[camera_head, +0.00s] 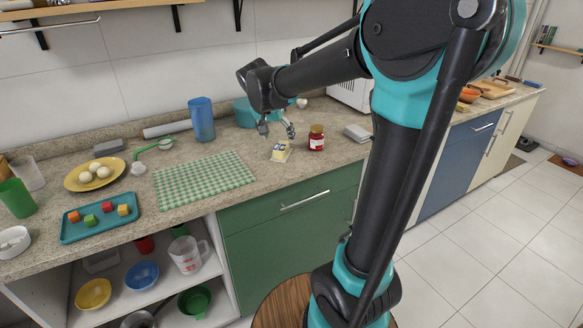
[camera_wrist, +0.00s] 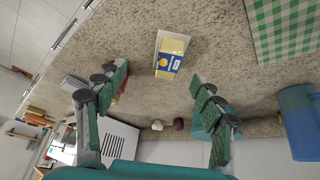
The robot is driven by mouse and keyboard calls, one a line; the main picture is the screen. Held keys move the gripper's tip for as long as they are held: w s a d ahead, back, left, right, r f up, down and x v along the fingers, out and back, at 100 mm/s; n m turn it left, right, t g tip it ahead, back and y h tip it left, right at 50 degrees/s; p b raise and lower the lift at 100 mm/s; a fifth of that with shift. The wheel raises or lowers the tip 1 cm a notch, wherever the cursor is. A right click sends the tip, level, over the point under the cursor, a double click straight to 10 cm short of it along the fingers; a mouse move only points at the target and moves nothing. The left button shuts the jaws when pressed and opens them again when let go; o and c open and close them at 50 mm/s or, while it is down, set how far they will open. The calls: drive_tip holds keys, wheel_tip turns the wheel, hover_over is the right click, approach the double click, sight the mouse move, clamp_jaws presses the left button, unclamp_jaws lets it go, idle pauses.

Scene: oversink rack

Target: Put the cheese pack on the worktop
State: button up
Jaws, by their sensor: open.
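The cheese pack (camera_head: 281,148) is yellow and white with a blue label. It is near the front of the speckled worktop (camera_head: 300,172), above the green drawer. In the wrist view the cheese pack (camera_wrist: 172,55) has a pale flat edge showing beside it; I cannot tell whether that is part of the pack or a separate thing under it. My gripper (camera_head: 277,131) is open and empty, just behind and above the pack. In the wrist view my gripper (camera_wrist: 160,78) has its fingers spread wide, with the pack beyond the gap between them, apart from both.
A red jar (camera_head: 317,138) stands close to the pack's right. A blue cup (camera_head: 202,119) and a teal bowl (camera_head: 244,112) stand behind it to the left. A green checked cloth (camera_head: 205,180) lies left. Bare worktop lies between cloth and pack.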

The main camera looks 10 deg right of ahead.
drive_tip(key=s+d+f+n+y, duration=0.1)
drive_tip(key=s+d+f+n, duration=0.2)
drive_tip(key=s+f, duration=0.5)
drive_tip(key=s+d+f+n+y, duration=0.2)
drive_tip(key=s+f, duration=0.7)
drive_tip(key=s, duration=0.6)
drive_tip(key=shift+s+d+f+n, duration=0.3)
drive_tip(key=shift+d+n, duration=0.2)
drive_tip(key=shift+d, duration=0.1)
